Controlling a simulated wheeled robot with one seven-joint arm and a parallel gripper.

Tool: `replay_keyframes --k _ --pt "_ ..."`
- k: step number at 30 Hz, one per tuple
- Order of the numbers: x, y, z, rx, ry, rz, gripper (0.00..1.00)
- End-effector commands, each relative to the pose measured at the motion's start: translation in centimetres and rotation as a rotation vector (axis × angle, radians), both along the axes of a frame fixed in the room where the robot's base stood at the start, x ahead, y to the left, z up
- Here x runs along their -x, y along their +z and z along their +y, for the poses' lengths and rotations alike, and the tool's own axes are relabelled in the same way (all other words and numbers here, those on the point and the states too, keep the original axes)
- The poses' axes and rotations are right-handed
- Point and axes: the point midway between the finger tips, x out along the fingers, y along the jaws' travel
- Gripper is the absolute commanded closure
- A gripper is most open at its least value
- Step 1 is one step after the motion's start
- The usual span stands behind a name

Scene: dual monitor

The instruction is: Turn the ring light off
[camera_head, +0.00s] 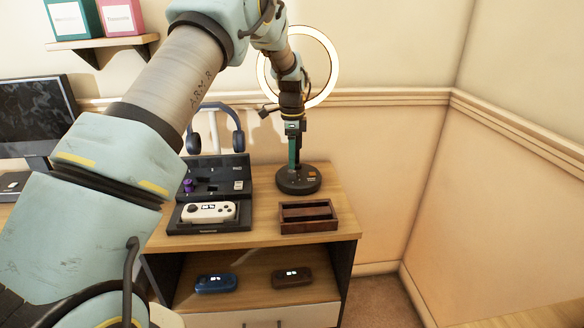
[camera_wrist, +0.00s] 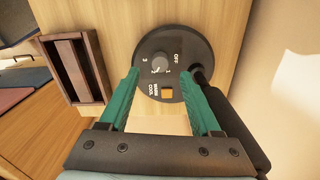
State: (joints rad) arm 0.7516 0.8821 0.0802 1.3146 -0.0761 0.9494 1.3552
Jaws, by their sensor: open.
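The ring light (camera_head: 334,72) glows white against the back wall, partly hidden behind my arm. Its round black base (camera_head: 298,186) stands on the wooden cabinet top. In the wrist view the base (camera_wrist: 187,47) carries a round grey dial (camera_wrist: 159,61) with OFF and number marks around it, and a square orange button (camera_wrist: 167,93) beside WARM and COOL marks. I cannot tell which mark the dial points to. My gripper (camera_wrist: 160,78) is open and empty above the base, its green fingers on either side of the dial and button. It also shows from the head camera (camera_head: 293,152), pointing down.
A brown wooden tray (camera_head: 308,226) stands in front of the base; it shows at the left of the wrist view (camera_wrist: 106,75). An open black case with a white controller (camera_head: 209,212) and headphones (camera_head: 214,130) stand to the left. The wall is close behind.

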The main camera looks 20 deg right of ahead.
Motion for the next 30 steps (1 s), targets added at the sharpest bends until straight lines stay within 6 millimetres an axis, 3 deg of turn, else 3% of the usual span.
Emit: replay_keyframes --k 3,9,20,30 --pt "0.0 -2.0 0.0 -0.002 0.001 0.001 0.35" --pt "0.0 -4.2 0.0 0.000 0.001 0.000 0.35" --pt "0.0 -4.9 0.0 0.001 0.002 0.000 0.35" --pt "0.0 -4.8 0.0 0.001 0.002 0.000 0.72"
